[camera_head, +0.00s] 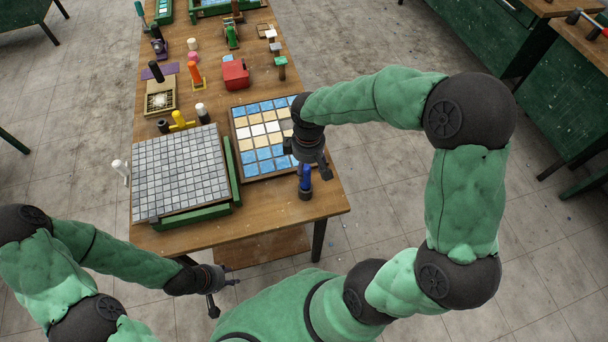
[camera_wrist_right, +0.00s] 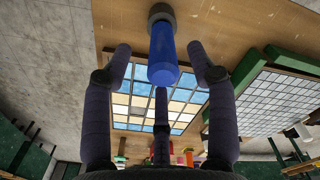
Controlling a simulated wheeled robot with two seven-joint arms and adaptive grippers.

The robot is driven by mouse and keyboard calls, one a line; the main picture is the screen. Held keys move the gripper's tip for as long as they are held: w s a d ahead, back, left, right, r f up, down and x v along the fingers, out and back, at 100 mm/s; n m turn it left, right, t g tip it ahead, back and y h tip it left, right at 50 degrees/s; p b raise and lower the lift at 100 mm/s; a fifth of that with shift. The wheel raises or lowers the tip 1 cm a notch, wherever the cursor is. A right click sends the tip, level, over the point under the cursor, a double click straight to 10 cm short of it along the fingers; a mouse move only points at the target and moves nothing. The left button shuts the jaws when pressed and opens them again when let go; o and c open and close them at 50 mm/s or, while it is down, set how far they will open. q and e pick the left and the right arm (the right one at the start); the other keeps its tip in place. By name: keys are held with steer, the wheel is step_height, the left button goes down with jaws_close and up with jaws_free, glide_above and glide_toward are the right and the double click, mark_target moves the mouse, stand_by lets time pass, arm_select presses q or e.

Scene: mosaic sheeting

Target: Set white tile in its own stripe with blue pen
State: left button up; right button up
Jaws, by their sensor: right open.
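The blue pen (camera_head: 305,181) stands upright in a dark round base at the table's front right. My right gripper (camera_head: 311,166) is open just above and behind it. In the right wrist view the blue pen (camera_wrist_right: 163,55) shows between the spread fingers, with gaps on both sides. The framed mosaic panel (camera_head: 236,118) lies beyond it, with blue, cream and white stripes; my right gripper hides its right part. I cannot single out a loose white tile. My left gripper (camera_head: 225,289) is open and empty, off the table's front edge.
A grid of grey-white tiles (camera_head: 180,170) on a green tray lies to the left of the panel. A yellow holder (camera_head: 181,121), a red box (camera_head: 235,74), an orange marker (camera_head: 196,75) and other tools crowd the table behind.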

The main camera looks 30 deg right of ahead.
mark_target(306, 179)
steer(key=shift+s+f, duration=0.1)
steer(key=shift+f, duration=0.65)
steer(key=shift+w+f, duration=0.2)
steer(key=shift+f, duration=0.55)
steer(key=f, duration=0.2)
steer(key=f+b, duration=0.1)
steer(key=f, duration=0.2)
steer(key=shift+w+a, duration=0.15)
steer(key=shift+w, duration=0.05)
steer(key=shift+r, duration=0.1)
steer(key=shift+c, duration=0.3)
